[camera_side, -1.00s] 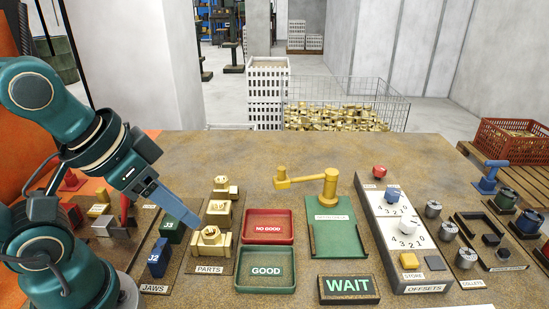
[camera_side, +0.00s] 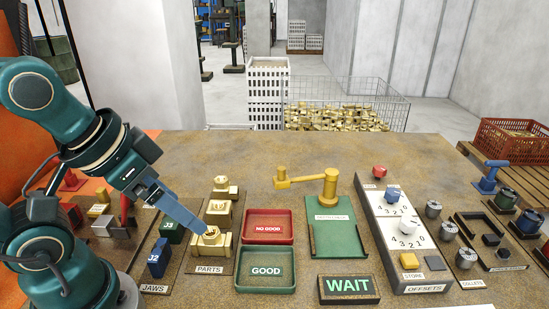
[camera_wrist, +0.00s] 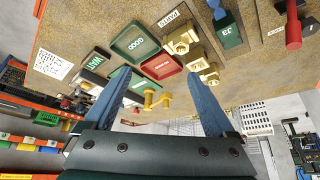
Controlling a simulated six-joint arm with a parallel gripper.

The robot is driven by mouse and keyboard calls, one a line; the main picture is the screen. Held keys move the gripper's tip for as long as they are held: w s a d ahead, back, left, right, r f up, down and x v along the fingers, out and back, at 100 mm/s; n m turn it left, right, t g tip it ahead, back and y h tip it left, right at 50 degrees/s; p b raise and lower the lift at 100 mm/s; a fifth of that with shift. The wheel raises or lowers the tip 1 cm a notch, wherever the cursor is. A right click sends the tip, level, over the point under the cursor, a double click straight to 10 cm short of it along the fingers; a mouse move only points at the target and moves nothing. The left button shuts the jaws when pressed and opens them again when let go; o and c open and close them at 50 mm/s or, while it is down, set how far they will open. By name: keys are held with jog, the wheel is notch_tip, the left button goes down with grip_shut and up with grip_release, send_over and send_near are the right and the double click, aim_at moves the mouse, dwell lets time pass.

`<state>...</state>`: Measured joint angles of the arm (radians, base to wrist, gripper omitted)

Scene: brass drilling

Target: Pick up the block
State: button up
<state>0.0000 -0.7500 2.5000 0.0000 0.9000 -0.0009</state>
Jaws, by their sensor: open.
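Several brass blocks with round bosses stand in a row on the parts board. The front block (camera_side: 212,243) is nearest the PARTS label, with a middle block (camera_side: 217,213) and a back block (camera_side: 222,189) behind it. The front block also shows in the wrist view (camera_wrist: 178,45). My gripper (camera_wrist: 155,76) is open, with two blue fingers spread and nothing between them. In the side view its fingertips (camera_side: 204,230) overlap the front block's top left edge; I cannot tell whether they touch it.
A red NO GOOD tray (camera_side: 268,240) and a green GOOD tray (camera_side: 240,284) lie right of the parts. Blue J2 (camera_side: 158,260) and green J3 jaws stand to the left. A brass lever post (camera_side: 330,187) rises over a green fixture. A WAIT sign (camera_side: 348,300) stands in front.

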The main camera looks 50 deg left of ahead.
jog(key=n+g+h, duration=0.2)
jog(key=n+h, duration=0.1)
jog(key=n, duration=2)
send_over(218, 206)
jog(key=d, duration=0.4)
notch_tip(218, 206, down, 4)
jog(key=a+f+n, duration=0.2)
jog(key=s+a+f+n, duration=0.1)
jog(key=a+f+n, duration=0.1)
jog(key=a+f, duration=0.1)
jog(key=shift+f, duration=0.2)
jog(key=shift+a+f, duration=0.1)
jog(key=shift+f, duration=0.1)
jog(key=shift+x, duration=2.3)
jog(key=shift+s, duration=0.15)
